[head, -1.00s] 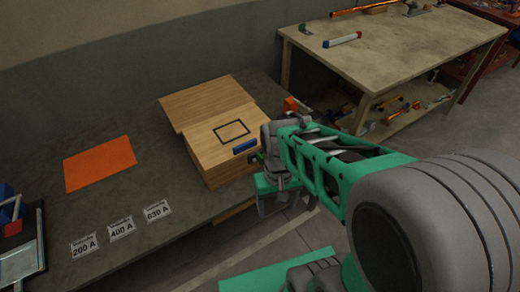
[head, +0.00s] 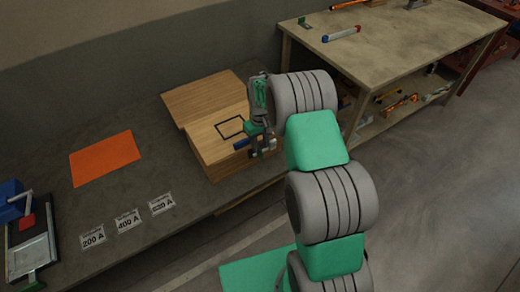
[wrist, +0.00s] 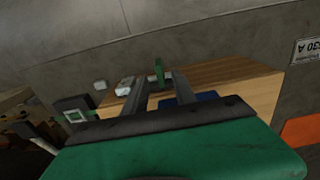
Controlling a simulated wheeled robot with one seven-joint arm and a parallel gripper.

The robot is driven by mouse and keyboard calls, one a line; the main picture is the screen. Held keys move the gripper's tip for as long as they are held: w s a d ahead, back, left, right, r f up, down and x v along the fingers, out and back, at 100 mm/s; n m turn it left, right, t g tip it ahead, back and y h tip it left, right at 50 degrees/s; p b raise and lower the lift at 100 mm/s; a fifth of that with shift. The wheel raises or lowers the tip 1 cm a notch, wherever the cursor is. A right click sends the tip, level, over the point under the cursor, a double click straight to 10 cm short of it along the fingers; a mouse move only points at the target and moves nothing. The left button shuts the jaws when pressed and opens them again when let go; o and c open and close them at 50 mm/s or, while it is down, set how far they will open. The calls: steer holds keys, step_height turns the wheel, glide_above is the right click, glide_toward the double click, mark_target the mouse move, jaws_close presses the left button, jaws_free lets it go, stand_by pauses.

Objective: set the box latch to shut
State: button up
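The wooden box (head: 212,148) stands on the grey bench, with a black square outline and a blue bar (head: 240,144) on it. The box's wood also shows in the wrist view (wrist: 240,90). My gripper (head: 262,150) is at the box's right front end, close by the blue bar. In the wrist view its two fingers (wrist: 163,88) are apart. A small green upright piece (wrist: 158,68) shows between and beyond the fingertips; it may be the latch, and I cannot tell whether they touch it. My gripper and arm hide the box's right end in the head view.
An orange sheet (head: 105,158) and several labels, one reading 400 A (head: 129,221), lie on the bench to the left. A blue and grey device (head: 24,240) is at the far left. A wooden worktable (head: 410,45) stands at the back right.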

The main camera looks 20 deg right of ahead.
mark_target(260, 151)
steer(key=shift+f+p, duration=0.3)
steer(key=shift+f, duration=1.7)
jaws_close()
